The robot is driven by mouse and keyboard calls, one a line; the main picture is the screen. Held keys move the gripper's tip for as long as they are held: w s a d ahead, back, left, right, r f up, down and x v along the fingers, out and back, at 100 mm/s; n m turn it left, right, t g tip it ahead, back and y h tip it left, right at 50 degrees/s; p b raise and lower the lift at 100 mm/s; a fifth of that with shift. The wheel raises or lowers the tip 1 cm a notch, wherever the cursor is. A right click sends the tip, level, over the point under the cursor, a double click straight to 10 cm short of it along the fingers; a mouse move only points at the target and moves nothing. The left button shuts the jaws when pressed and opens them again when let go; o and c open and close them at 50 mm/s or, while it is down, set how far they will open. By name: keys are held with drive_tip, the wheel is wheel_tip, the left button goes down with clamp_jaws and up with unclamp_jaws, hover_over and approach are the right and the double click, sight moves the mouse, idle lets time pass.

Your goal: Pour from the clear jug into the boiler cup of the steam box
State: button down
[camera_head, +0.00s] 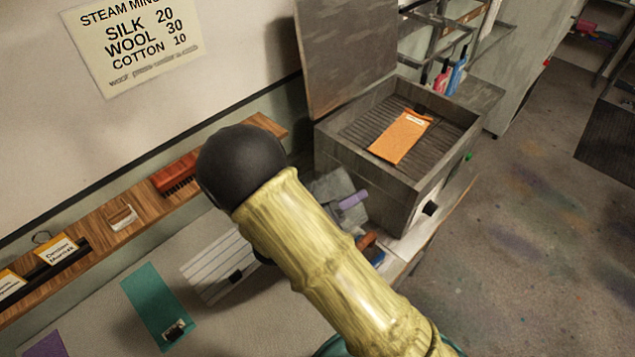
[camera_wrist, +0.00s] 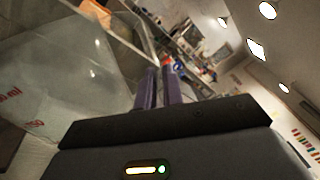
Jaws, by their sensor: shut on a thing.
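The steam box (camera_head: 385,185) is a grey box with its lid (camera_head: 345,55) raised. An orange cloth (camera_head: 400,135) lies on the slatted rack inside it. My gripper (camera_wrist: 158,88) has purple fingers and is shut on the clear jug (camera_wrist: 65,85), which fills the left of the wrist view. Red marks show on the jug's wall, and it looks tilted in that view. In the head view my arm hides most of the gripper. A purple finger and a greyish patch, perhaps the jug, show just left of the steam box. I cannot make out the boiler cup or the jug's liquid level.
A wooden wall shelf (camera_head: 75,232) holds a red brush (camera_head: 177,173) and labelled cards. Blue and pink bottles (camera_head: 455,75) stand behind the steam box. Floor is open to the right.

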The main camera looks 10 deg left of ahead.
drive_tip(key=shift+w+d+r, duration=0.1)
drive_tip(key=shift+w+d, duration=0.15)
drive_tip(key=shift+d, duration=0.6)
drive_tip(key=shift+a+r, duration=0.1)
drive_tip(key=shift+a, duration=0.4)
drive_tip(key=shift+r, duration=0.1)
drive_tip(key=shift+w+d+p, duration=0.15)
drive_tip(key=shift+d+p, duration=0.05)
drive_tip(key=shift+p, duration=0.1)
drive_tip(key=shift+a+r, duration=0.1)
drive_tip(key=shift+a, duration=0.05)
